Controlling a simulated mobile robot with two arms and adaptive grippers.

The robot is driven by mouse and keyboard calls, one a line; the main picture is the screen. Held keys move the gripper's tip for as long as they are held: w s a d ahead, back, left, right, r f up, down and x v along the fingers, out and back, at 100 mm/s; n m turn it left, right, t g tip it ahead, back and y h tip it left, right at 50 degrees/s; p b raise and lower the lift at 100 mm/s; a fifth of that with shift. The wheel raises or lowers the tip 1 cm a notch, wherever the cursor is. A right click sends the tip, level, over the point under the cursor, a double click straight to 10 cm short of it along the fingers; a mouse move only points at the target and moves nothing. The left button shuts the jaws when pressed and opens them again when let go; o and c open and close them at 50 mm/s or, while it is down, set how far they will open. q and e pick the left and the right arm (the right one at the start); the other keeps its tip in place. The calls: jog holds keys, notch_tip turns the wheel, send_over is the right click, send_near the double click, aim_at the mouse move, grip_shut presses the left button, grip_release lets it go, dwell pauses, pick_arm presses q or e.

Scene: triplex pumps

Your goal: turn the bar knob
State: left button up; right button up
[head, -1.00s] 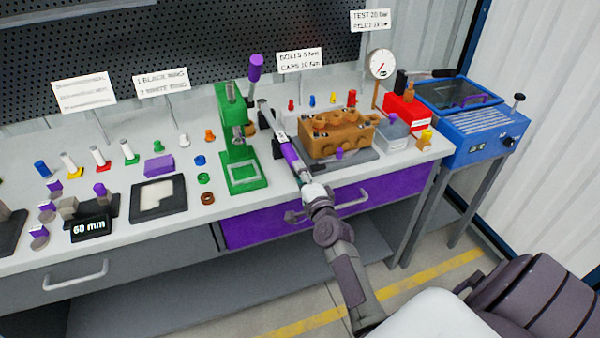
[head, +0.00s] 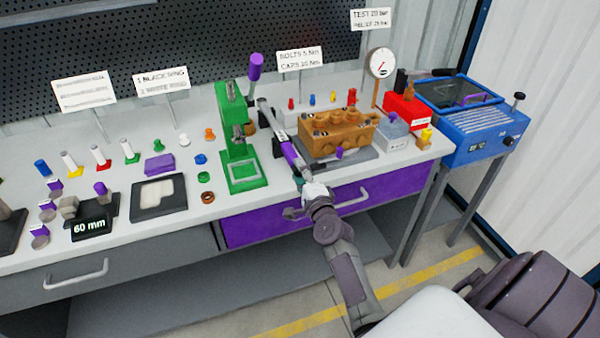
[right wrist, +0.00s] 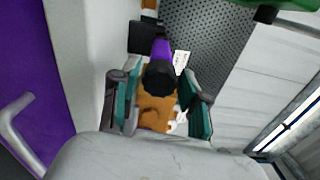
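A small purple bar-shaped piece (head: 339,153), which looks like the bar knob, is at the front of the brown pump block (head: 352,139). It stands tilted and apart from my right gripper. My right gripper (head: 299,181) is at the bench's front edge, left of the pump block, by the near end of a long purple-and-grey tool (head: 289,154). In the right wrist view my gripper (right wrist: 157,98) has its fingers spread. A purple handle with a black end (right wrist: 159,76) shows between them, with no visible finger contact. My left gripper is out of view.
A green press (head: 241,150) stands left of the tool. A blue machine (head: 480,138) with a black knob stands further right. A purple drawer (head: 260,222) is below.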

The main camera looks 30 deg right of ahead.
jog(key=shift+o, duration=0.5)
jog(key=v, duration=1.2)
jog(key=shift+f, duration=0.1)
